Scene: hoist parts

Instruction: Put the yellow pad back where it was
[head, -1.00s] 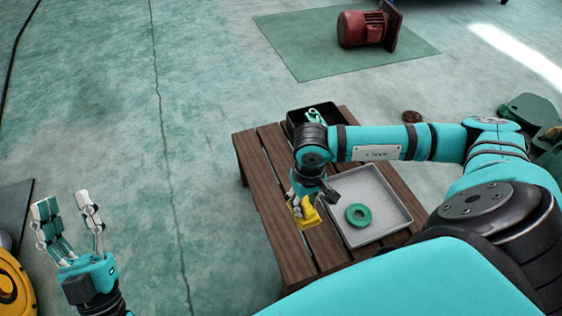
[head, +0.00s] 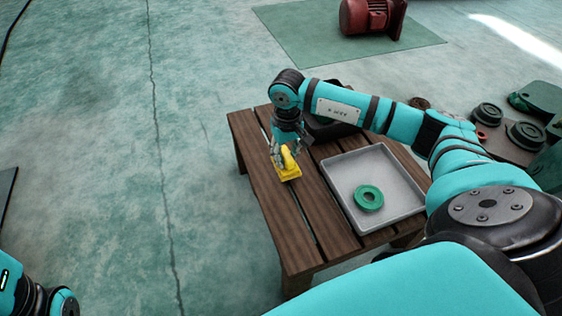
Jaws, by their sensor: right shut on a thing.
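The yellow pad (head: 289,174) is at the left part of the brown slatted table (head: 296,228), left of the grey tray. My right gripper (head: 285,158) points down and is shut on the pad. The pad is at or just above the slats; I cannot tell if it touches them. The gripper hides part of the pad's upper side. Of my left arm only a piece shows at the bottom left corner; its gripper is out of view.
A grey tray (head: 398,164) on the table holds a green ring (head: 368,198). A black bin (head: 333,131) stands behind, partly hidden by my right arm. A red motor (head: 371,17) lies on a green mat (head: 300,38). The table's front slats are clear.

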